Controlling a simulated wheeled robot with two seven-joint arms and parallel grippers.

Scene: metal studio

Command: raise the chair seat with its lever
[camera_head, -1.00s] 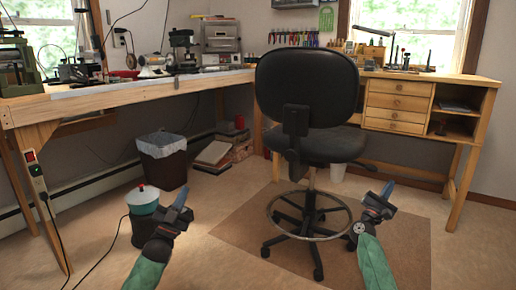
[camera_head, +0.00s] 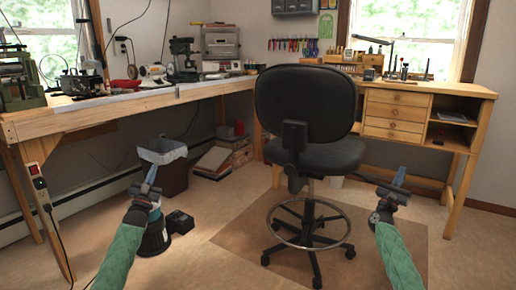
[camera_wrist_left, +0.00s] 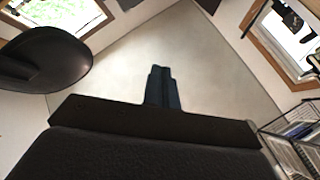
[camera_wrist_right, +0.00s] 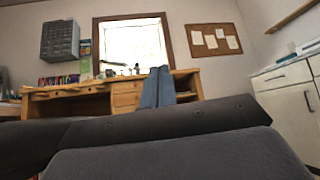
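The black office chair stands in the middle of the head view, with its backrest (camera_head: 305,102), its seat (camera_head: 335,153) and a round foot ring above a wheeled base. A thin dark lever (camera_head: 364,178) seems to stick out to the right below the seat; it is small and partly unclear. My right gripper (camera_head: 400,176) is right of the chair, near that lever, apart from the seat. Its blue fingers (camera_wrist_right: 157,88) are together and hold nothing. My left gripper (camera_head: 151,175) is well left of the chair, in front of the bin. Its fingers (camera_wrist_left: 162,85) are together and empty.
A wooden workbench (camera_head: 130,117) with tools runs along the left. A wooden desk (camera_head: 430,89) with drawers stands behind the chair. A lined waste bin (camera_head: 173,178) is behind my left gripper.

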